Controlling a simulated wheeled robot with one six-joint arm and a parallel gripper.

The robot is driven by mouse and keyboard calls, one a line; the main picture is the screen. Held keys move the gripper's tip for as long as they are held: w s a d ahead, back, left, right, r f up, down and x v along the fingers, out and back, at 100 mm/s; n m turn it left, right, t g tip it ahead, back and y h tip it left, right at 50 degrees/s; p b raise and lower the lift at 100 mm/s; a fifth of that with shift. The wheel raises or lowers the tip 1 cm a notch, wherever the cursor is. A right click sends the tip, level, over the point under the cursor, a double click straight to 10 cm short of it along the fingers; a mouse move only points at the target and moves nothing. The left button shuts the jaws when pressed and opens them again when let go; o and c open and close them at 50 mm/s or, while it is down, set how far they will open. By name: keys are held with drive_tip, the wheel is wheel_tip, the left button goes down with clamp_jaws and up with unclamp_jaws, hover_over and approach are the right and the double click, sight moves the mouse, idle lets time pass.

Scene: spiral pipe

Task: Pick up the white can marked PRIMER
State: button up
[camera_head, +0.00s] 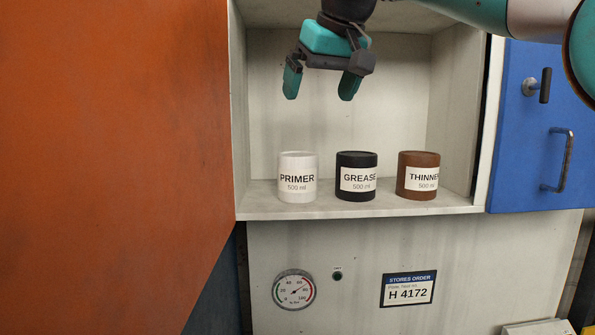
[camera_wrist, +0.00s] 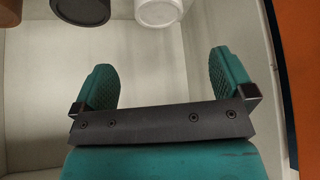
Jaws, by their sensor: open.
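The white can marked PRIMER (camera_head: 297,177) stands upright on the cabinet shelf, leftmost of three cans in the head view. My gripper (camera_head: 319,93) is open and empty, above the cans and apart from them, over the gap between the white and black cans in the picture. In the wrist view, the white can (camera_wrist: 159,12) shows only in part at the top edge, beyond the spread fingers of my gripper (camera_wrist: 160,75). Its label cannot be read there.
A black GREASE can (camera_head: 356,177) and a brown THINNER can (camera_head: 417,177) stand to the right. The shelf (camera_head: 265,209) is enclosed by side walls. An orange panel (camera_head: 120,130) is at left, a blue door (camera_head: 540,130) at right. A gauge (camera_head: 294,290) is below.

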sight(299, 154)
drive_tip(key=b+x, duration=0.1)
drive_tip(key=x, duration=1)
drive_tip(key=shift+d, duration=0.1)
drive_tip(key=shift+w+p+x, duration=0.15)
drive_tip(key=shift+p+x, duration=0.35)
drive_tip(key=shift+x, duration=0.85)
drive_tip(key=shift+w+p+x, duration=0.15)
drive_tip(key=shift+p+x, duration=0.35)
drive_tip(key=shift+x, duration=0.85)
drive_tip(key=shift+r, duration=0.15)
drive_tip(key=c, duration=1)
drive_tip(key=shift+r, duration=0.1)
drive_tip(key=shift+c, duration=0.2)
drive_tip(key=shift+s+r+b, duration=0.1)
drive_tip(key=shift+b, duration=0.2)
